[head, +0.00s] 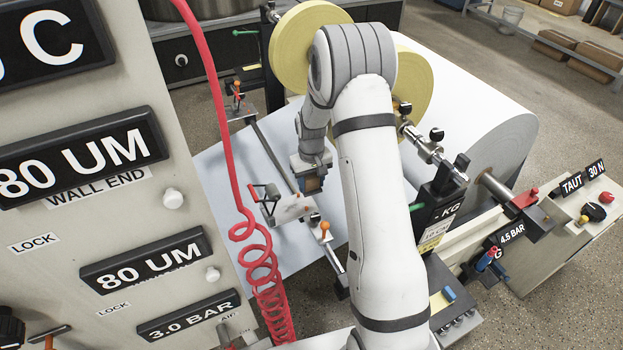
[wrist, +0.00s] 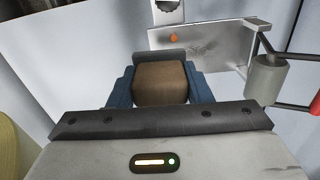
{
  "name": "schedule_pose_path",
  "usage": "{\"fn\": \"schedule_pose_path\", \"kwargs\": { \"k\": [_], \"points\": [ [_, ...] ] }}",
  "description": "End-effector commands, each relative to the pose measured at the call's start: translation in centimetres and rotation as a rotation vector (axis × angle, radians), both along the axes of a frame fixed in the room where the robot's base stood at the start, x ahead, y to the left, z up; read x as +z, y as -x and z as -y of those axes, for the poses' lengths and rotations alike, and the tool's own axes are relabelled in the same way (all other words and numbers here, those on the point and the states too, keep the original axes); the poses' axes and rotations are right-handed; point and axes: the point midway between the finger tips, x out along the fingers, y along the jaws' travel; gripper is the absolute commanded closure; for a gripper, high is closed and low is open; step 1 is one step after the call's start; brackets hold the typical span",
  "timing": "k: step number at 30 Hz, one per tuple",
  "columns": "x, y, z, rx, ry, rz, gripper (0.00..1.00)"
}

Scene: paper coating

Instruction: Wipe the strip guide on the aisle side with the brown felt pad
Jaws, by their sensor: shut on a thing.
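My gripper (head: 311,184) is shut on the brown felt pad (wrist: 160,82), which sits between its blue fingers in the wrist view. A pale metal strip guide plate (head: 291,208) is on the cross bar at the nearer end, just below and left of my gripper in the head view. It also shows in the wrist view (wrist: 212,62), ahead and right of the pad, with a grey smudge and an orange spot on its face. A gap shows between pad and plate in the wrist view; contact elsewhere cannot be told. A second guide (head: 239,113) is at the bar's far end.
A coiled red air hose (head: 262,255) hangs left of the plate. A dark bracket (head: 267,195) stands at the plate's left edge. White paper web (head: 235,170) lies behind the bar. Yellow discs (head: 300,45) and a large paper roll (head: 500,150) flank my arm.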

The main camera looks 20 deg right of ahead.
Motion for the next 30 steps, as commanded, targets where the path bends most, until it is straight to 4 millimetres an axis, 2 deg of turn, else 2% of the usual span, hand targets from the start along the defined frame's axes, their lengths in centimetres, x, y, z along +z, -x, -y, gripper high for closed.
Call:
{"fn": "schedule_pose_path", "kwargs": {
  "k": [3,6,20,30],
  "points": [
    [-0.2,-1.8,0.6,0.037,0.0,0.0,0.78],
    [-0.2,-2.3,0.8,0.05,0.0,0.0,0.78],
    [-0.3,-2.2,0.7,0.049,0.0,-0.001,0.78],
    [-2.1,-1.9,-0.5,0.049,0.0,-0.002,0.78]
  ]
}}
